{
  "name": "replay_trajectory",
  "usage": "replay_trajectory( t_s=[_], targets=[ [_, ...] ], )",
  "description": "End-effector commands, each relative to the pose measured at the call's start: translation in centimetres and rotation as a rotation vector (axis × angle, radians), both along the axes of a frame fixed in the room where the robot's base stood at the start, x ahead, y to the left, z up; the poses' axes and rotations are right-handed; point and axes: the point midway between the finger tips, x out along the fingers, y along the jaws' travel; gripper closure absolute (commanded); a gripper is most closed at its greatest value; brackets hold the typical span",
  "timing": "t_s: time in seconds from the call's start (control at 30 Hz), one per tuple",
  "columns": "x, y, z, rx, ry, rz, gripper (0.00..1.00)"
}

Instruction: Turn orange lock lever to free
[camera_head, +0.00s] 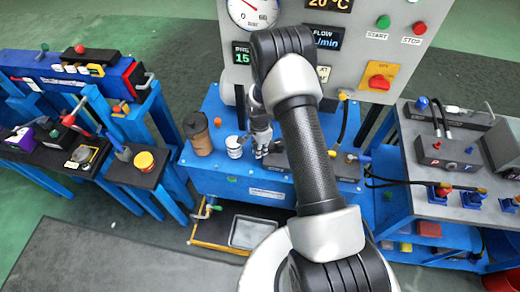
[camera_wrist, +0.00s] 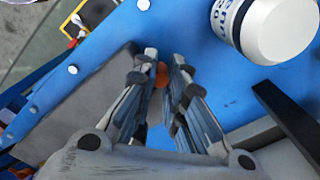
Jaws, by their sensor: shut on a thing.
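My gripper (camera_head: 263,152) points down at the top of the blue bench (camera_head: 222,172) in the head view. In the wrist view its two fingers (camera_wrist: 164,62) are closed in on a small orange piece, which looks like the orange lock lever (camera_wrist: 161,76). Only a small rounded part of the lever shows between the fingers. The fingers hide the rest, so I cannot tell which way it is turned. In the head view I cannot make out the lever.
A white labelled can (camera_head: 234,147) stands close left of my gripper, with a brown cup (camera_head: 198,133) beside it. A grey panel (camera_head: 345,62) with a gauge rises behind. A black cable (camera_head: 400,182) runs to the right-hand stand. Another blue stand (camera_head: 165,120) is at the left.

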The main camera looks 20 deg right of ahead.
Motion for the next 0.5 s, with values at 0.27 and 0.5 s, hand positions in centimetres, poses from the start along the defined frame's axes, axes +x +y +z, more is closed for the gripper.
replay_trajectory(
  t_s=[0.27, 0.5],
  targets=[
    [0.10, -0.01, 0.06, -0.001, -0.003, 0.002, 0.77],
    [0.04, -0.01, 0.03, 0.000, -0.001, 0.001, 0.66]
  ],
)
